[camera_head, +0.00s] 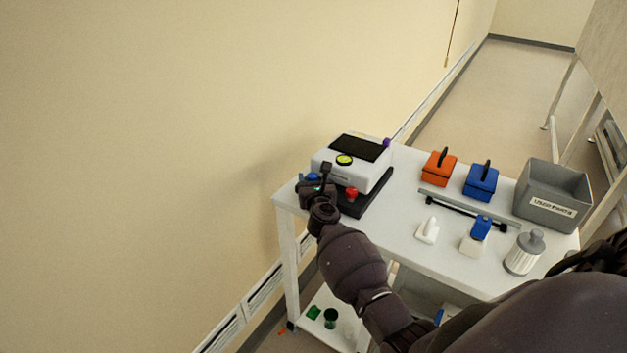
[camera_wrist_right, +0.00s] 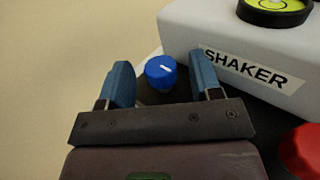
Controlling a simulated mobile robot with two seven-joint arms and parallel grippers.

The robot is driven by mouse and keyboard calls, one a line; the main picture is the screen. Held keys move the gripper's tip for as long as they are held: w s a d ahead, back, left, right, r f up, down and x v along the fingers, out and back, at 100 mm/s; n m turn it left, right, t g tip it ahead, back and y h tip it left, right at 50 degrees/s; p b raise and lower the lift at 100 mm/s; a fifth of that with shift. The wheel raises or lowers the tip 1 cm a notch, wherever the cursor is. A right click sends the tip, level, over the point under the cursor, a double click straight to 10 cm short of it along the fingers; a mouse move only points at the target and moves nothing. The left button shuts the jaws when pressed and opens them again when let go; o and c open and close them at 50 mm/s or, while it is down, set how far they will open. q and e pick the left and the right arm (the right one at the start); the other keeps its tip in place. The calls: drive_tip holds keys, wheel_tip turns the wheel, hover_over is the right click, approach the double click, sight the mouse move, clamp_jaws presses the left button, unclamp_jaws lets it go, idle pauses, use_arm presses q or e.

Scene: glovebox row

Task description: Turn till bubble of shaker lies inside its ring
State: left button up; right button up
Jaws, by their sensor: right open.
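The white shaker (camera_head: 340,165) stands at the left end of the white table, with a black top plate (camera_head: 359,147) and a dark base. Its round bubble level (camera_head: 344,159) is yellow-green with a black rim. In the right wrist view the level (camera_wrist_right: 274,8) is cut off by the top edge, so I cannot tell where the bubble lies. A blue knob (camera_wrist_right: 161,72) with a white mark sits at the shaker's corner. My right gripper (camera_wrist_right: 164,82) is open, its blue fingertips on either side of the knob with gaps visible. My left gripper is not in view.
A red knob (camera_head: 351,193) sits at the shaker's front. Orange (camera_head: 438,168) and blue (camera_head: 481,182) boxes, a grey bin (camera_head: 553,193), white bottles and a jar (camera_head: 523,252) stand farther right on the table (camera_head: 403,238). A wall (camera_head: 150,150) rises on the left.

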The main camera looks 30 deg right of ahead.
drive_tip(key=shift+s+a, duration=0.25)
drive_tip(key=shift+s, duration=0.3)
drive_tip(key=p+v, duration=0.1)
drive_tip(key=v, duration=0.8)
drive_tip(key=shift+s+p, duration=0.3)
drive_tip(key=shift+p, duration=0.05)
drive_tip(key=shift+a, duration=0.15)
